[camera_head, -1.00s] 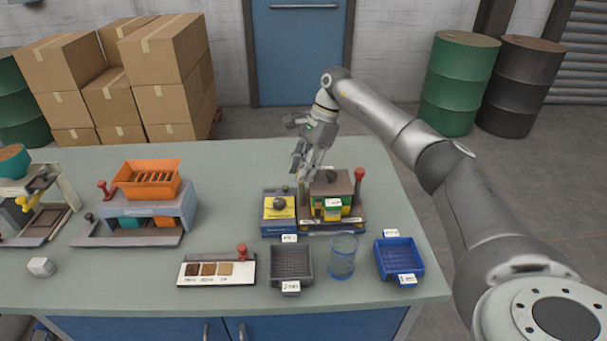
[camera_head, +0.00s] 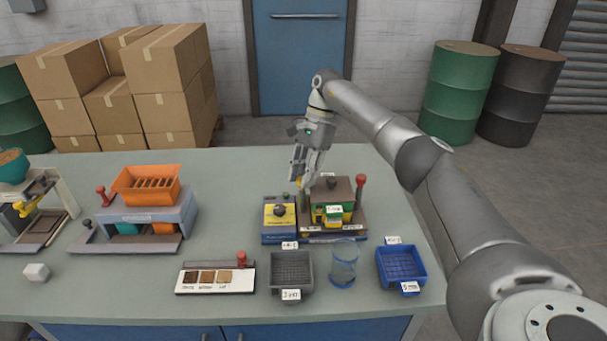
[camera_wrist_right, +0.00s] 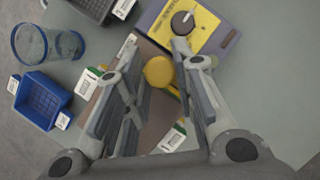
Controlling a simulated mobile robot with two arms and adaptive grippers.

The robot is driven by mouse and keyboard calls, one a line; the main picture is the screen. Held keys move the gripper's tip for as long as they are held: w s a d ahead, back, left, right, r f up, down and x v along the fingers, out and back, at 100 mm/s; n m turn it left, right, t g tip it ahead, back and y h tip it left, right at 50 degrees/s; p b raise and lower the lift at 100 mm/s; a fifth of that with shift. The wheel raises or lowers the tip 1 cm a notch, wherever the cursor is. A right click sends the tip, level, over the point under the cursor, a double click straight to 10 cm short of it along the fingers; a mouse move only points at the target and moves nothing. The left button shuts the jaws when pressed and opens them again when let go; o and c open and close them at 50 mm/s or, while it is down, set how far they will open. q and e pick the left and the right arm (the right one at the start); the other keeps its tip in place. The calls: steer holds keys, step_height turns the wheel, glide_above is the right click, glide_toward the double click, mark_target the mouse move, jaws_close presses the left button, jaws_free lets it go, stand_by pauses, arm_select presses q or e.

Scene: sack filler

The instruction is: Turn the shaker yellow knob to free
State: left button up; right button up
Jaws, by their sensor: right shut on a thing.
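The shaker (camera_head: 352,222) stands on the table right of centre, with a brown top and green and yellow parts. Its round yellow knob (camera_wrist_right: 160,72) shows between my right fingers in the wrist view; in the head view the fingers mostly hide it. My right gripper (camera_head: 303,184) reaches down at the shaker's back left; in the wrist view its fingers (camera_wrist_right: 158,85) are shut on the yellow knob. The knob's marked position cannot be read. My left gripper is not in view.
Left of the shaker is a yellow panel (camera_head: 271,219) with a black dial (camera_wrist_right: 183,22). In front stand a grey tray (camera_head: 291,288), a clear beaker (camera_head: 344,264) and a blue tray (camera_head: 420,275). A red-handled post (camera_head: 360,184) rises at the shaker's right.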

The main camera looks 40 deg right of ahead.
steer(key=shift+r, duration=0.1)
steer(key=o, duration=1)
steer(key=shift+v, duration=3.7)
steer(key=shift+d, duration=0.15)
